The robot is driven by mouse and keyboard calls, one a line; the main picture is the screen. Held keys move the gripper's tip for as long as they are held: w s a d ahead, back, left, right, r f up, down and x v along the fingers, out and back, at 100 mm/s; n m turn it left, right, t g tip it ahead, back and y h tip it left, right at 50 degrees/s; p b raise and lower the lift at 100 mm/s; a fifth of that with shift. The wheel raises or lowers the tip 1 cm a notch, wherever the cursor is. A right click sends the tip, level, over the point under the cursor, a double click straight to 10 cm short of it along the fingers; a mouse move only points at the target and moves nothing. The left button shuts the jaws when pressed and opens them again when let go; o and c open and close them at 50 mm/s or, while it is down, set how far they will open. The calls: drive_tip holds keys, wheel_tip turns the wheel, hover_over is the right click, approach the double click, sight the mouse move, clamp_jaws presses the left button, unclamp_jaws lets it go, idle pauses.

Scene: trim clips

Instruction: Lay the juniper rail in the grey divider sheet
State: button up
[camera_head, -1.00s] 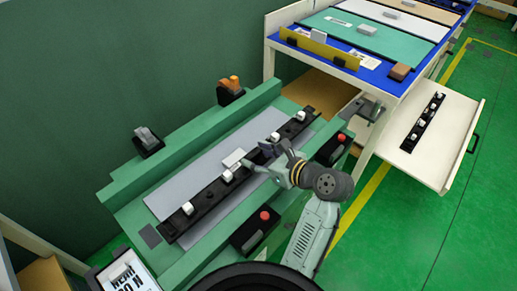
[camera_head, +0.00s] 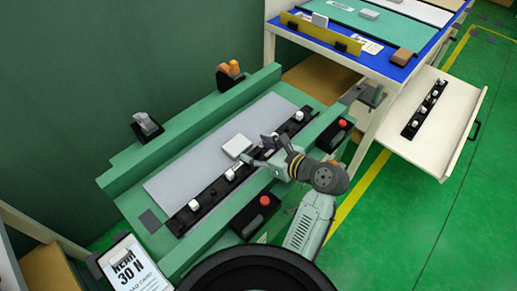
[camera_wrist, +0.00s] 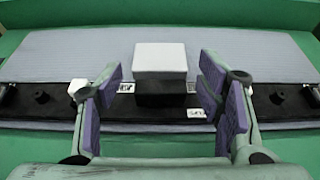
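A long black rail (camera_head: 213,193) with several white clips lies across the pale grey surface of the green bench. Its name is not legible. A light grey block (camera_wrist: 160,57) sits at its middle, and it also shows in the head view (camera_head: 237,146). My gripper (camera_wrist: 163,98) is open over the rail, with purple-padded fingers left and right of the block and gaps on both sides. My gripper (camera_head: 259,148) hides part of the rail in the head view. The grey bench sheet (camera_head: 190,168) extends behind the rail. I cannot tell whether it is the divider sheet.
A blue-topped table (camera_head: 424,50) with coloured sheets stands at back right. A second black rail lies in its cream pull-out drawer (camera_head: 445,130). Red-button boxes (camera_head: 257,216) line the bench front. Orange (camera_head: 230,70) and grey (camera_head: 146,125) switches stand on the back ledge.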

drive_tip(key=shift+o, duration=1.1)
drive_tip(key=v, duration=1)
drive_tip(key=shift+s+d, duration=0.2)
drive_tip(key=shift+d, duration=0.05)
drive_tip(key=shift+s+d+r, duration=0.3)
drive_tip(key=shift+s+d, duration=0.1)
drive_tip(key=shift+s, duration=0.1)
